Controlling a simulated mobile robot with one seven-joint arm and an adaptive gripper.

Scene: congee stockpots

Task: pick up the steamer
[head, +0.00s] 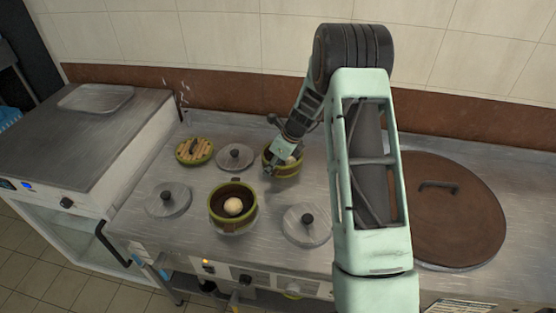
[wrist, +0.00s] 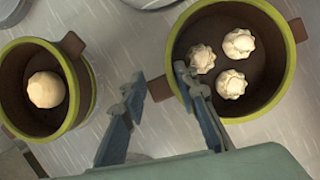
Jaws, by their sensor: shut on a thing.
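A round steamer with a green rim and brown inside (wrist: 281,88) holds three pleated buns (wrist: 231,62) in the wrist view. In the head view this steamer (head: 290,172) is at the back, partly hidden by my gripper (head: 271,160). In the wrist view my gripper (wrist: 158,82) has one finger inside its wall and one outside, with a brown side handle (wrist: 159,89) between them. The gripper is shut on this steamer. I cannot tell whether it is clear of the counter. A second steamer (head: 233,228) holds one smooth bun (head: 234,206) nearer the front.
Knobbed metal lids (head: 168,199), (head: 235,157), (head: 306,225) lie on the steel counter (head: 135,212). A slatted green-rimmed round piece (head: 195,151) is at back left. A large brown lid (head: 450,215) is at right, partly behind my arm. The tiled wall (head: 230,35) closes the back.

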